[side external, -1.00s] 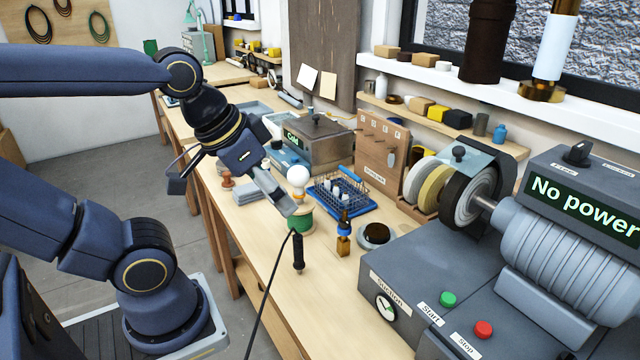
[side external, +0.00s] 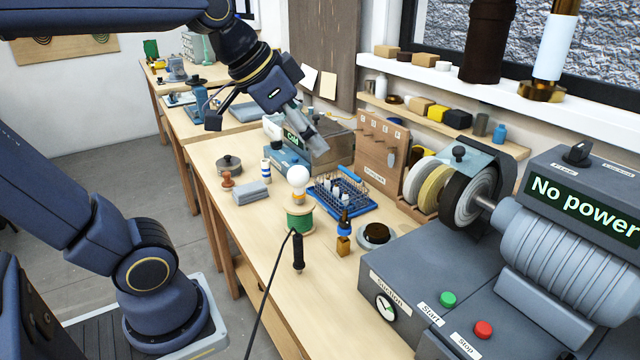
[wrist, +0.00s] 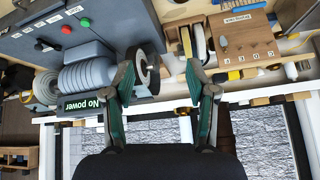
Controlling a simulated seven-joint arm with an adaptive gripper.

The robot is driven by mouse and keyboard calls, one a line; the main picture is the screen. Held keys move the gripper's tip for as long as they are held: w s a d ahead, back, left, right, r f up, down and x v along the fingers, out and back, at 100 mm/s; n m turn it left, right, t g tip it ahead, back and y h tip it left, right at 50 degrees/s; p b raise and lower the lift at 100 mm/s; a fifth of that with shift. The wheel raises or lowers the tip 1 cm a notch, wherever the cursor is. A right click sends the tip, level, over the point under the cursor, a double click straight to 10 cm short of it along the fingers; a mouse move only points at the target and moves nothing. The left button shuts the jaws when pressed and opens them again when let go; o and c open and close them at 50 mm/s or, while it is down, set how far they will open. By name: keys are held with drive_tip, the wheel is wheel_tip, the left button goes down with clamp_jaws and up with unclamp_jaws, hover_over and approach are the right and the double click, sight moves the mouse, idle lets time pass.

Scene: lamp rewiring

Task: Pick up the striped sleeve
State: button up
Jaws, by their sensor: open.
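A small upright white cylinder with blue bands, which looks like the striped sleeve (side external: 266,170), stands on the bench (side external: 225,225) in the side view. It stands behind the folded grey cloths and left of the white bulb. I cannot make it out in the wrist view. My gripper (side external: 314,143) is raised above the bench, up and to the right of the sleeve, in front of the grey box with the "Cold" display. In the wrist view my gripper (wrist: 160,75) has its fingers apart with nothing between them.
Folded grey cloths (side external: 251,193), a brown knobbed piece (side external: 227,180) and a dark lidded pot (side external: 229,164) are near the sleeve. A blue rack (side external: 340,196) and the grinder (side external: 550,240) are to the right.

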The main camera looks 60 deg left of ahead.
drive_tip(key=w+a+r, duration=0.2)
drive_tip(key=w+a, duration=0.5)
drive_tip(key=a, duration=0.1)
drive_tip(key=n+g+y, duration=0.3)
drive_tip(key=n, duration=0.4)
hover_over(266, 167)
drive_tip(key=s, duration=0.1)
wheel_tip(266, 167, down, 26)
drive_tip(key=shift+s+x, duration=0.15)
drive_tip(key=shift+x, duration=1.35)
drive_tip(key=shift+s+x, duration=0.15)
drive_tip(key=shift+x, duration=1.35)
drive_tip(key=shift+a+f, duration=0.1)
drive_tip(key=shift+a, duration=0.05)
drive_tip(key=shift+c, duration=0.4)
